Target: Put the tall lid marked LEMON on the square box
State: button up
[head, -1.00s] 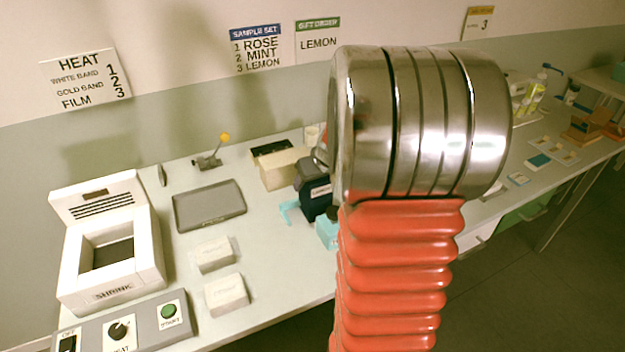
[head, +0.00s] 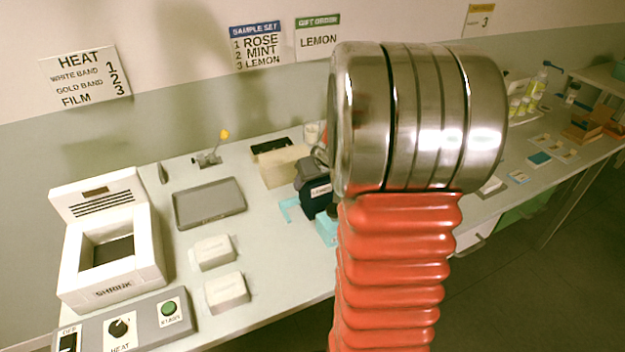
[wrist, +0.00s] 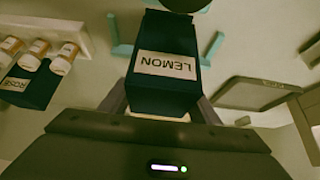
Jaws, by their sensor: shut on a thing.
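The tall dark blue lid marked LEMON (wrist: 166,66) is between the fingers of my gripper (wrist: 158,98), which is shut on it. Its white label faces the wrist camera. In the head view the lid (head: 319,201) shows just left of my arm, upright or nearly so, close to pale teal corner pieces (head: 327,229) on the bench. The teal pieces also show in the wrist view (wrist: 122,52), on both sides of the lid. I cannot make out the square box; it may be hidden by the lid or my arm. I cannot tell whether the lid touches anything below.
A dark blue lid marked ROSE (wrist: 27,86) lies beside several small capped bottles (wrist: 63,60). A cream block (head: 283,167), a grey tray (head: 209,203), two white blocks (head: 227,291) and the shrink machine (head: 110,247) stand left on the bench. My arm hides the middle.

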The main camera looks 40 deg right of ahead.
jog(key=shift+f, duration=0.75)
dwell(1.2)
jog(key=o, duration=1.1)
jog(key=shift+r, duration=0.1)
jog(key=shift+r, duration=4.45)
